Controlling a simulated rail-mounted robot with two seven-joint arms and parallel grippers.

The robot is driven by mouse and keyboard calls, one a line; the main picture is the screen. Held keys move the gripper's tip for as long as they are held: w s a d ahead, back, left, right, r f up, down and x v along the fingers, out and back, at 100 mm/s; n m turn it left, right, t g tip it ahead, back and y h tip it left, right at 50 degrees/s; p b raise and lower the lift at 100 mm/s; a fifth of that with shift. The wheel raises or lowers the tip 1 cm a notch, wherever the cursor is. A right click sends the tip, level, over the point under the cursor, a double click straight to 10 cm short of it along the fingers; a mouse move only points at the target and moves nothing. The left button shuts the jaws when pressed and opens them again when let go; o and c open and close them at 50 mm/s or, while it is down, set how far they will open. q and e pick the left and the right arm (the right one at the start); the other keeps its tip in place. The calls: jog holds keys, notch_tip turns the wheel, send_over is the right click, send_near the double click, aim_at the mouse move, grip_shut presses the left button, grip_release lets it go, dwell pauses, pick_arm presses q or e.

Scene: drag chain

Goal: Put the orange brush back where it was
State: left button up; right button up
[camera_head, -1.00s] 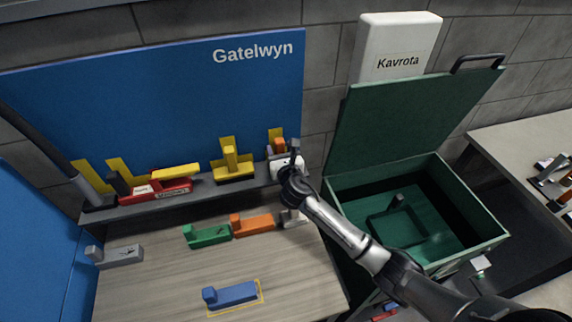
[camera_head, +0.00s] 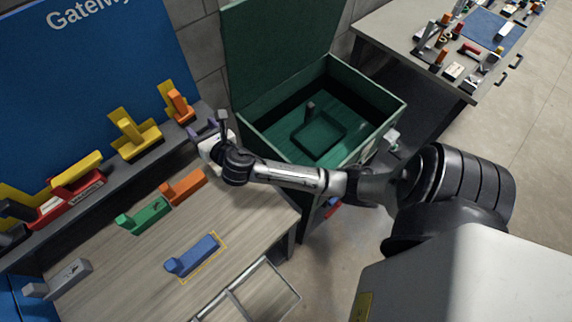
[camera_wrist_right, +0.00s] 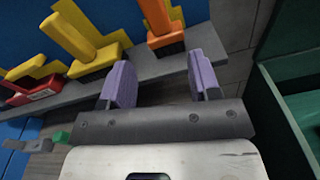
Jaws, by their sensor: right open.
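An orange brush (camera_head: 180,104) stands on the grey ledge in front of a yellow shape on the blue board. It also shows in the wrist view (camera_wrist_right: 158,22), with a dark base on the ledge. My right gripper (camera_head: 204,131) is just to the right of it and nearer me in the head view. In the wrist view its two purple fingers (camera_wrist_right: 161,80) are spread apart with nothing between them. The brush is beyond the fingertips, apart from them. My left gripper is not in view.
A yellow brush (camera_head: 135,138) stands left on the ledge (camera_head: 98,185). An open green chest (camera_head: 389,107) is to the right. Another cluttered table (camera_head: 385,28) is beyond.

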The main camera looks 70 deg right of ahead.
jog(key=s+a+f+m+g+y, duration=0.1)
jog(key=s+a+f+m+g, duration=0.2)
jog(key=s+m, duration=0.3)
jog(key=s+a+f+m+g+y, duration=0.2)
jog(key=s+a+f+m, duration=0.1)
jog(key=s+f+m, duration=0.2)
jog(key=s+a+f+m+g+y, duration=0.2)
jog(key=s+f+m, duration=0.3)
jog(key=s+m, duration=0.3)
jog(key=shift+s+a+m+g, duration=0.1)
jog(key=shift+s+a+g, duration=0.15)
jog(key=shift+s, duration=0.3)
jog(key=shift+s+a+m+g, duration=0.1)
jog(key=shift+s+a+g, duration=0.15)
jog(key=shift+s, duration=0.25)
jog(key=shift+s+a+m+g, duration=0.15)
jog(key=shift+s+g, duration=0.15)
jog(key=shift+s, duration=0.25)
jog(key=s+a+m+g+y, duration=0.2)
jog(key=s+a+m+g, duration=0.1)
jog(key=s+m, duration=0.4)
jog(key=shift+s+a+y, duration=0.4)
jog(key=shift+s+a, duration=0.3)
jog(key=shift+s, duration=0.7)
jog(key=shift+f, duration=0.1)
